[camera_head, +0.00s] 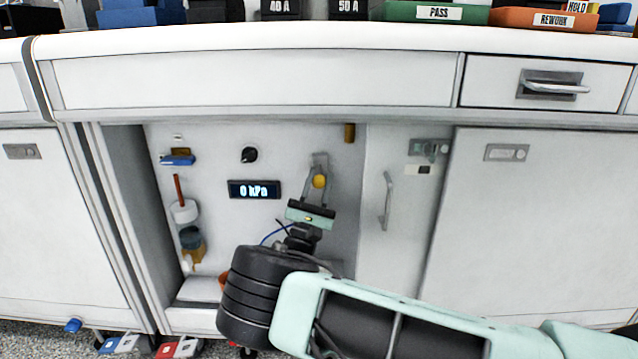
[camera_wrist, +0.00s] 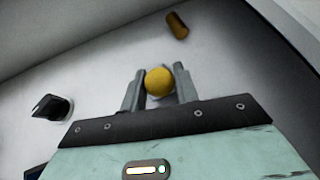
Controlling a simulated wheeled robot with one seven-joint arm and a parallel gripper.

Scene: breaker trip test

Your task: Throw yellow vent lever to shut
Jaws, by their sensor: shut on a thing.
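The yellow vent lever shows as a round yellow knob (camera_head: 319,181) on the back panel of the open bay, right of the pressure display (camera_head: 255,190), which reads 0 kPa. My gripper (camera_head: 318,180) reaches up to it from below. In the wrist view the yellow knob (camera_wrist: 159,81) sits between my two grey fingers (camera_wrist: 158,84), which are shut on it. The lever's shaft and pivot are mostly hidden behind the knob and fingers. I cannot tell a shut mark on the panel.
A black rotary knob (camera_head: 249,155) is left of the lever, and a brass-coloured cylinder (camera_head: 350,133) is above right. A door with a vertical handle (camera_head: 387,200) stands close on the right.

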